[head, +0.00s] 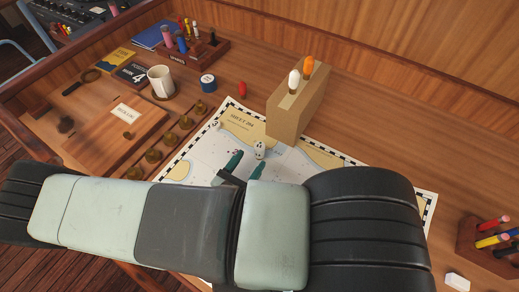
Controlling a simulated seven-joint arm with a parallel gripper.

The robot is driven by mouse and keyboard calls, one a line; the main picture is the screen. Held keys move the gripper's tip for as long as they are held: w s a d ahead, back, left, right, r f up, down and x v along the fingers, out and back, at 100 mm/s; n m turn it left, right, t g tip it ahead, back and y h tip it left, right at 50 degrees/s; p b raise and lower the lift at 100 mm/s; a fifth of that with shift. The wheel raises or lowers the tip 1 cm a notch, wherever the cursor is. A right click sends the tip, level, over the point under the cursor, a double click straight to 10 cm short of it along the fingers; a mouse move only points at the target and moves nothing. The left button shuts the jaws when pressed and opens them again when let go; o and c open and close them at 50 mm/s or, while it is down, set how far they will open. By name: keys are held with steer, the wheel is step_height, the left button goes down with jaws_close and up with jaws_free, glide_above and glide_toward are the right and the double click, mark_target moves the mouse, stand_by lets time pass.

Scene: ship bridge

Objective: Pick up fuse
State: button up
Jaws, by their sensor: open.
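No thing in view is plainly marked as the fuse, and I cannot tell which it is. Candidates are a small red cylinder (243,89) standing on the desk, and a white-topped piece (293,82) and an orange-topped piece (308,67) upright in a tan block (299,107). My gripper (246,167) is over the chart, its teal fingers apart, nearer the camera than these. A small whitish object (260,150) shows just beyond the fingertips; its kind is unclear. My arm hides much of the chart and the desk's front.
A chart (329,156) lies on the desk. Several brass knobs (170,138) line its left side. A mug (161,80), a blue-and-white tin (208,83) and a rack of coloured sticks (204,52) stand behind. A pencil holder (473,238) is at right. The back right desk is clear.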

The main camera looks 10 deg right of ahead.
mark_target(257, 152)
steer(key=shift+x, duration=3.15)
steer(key=shift+c, duration=0.3)
steer(key=c, duration=1)
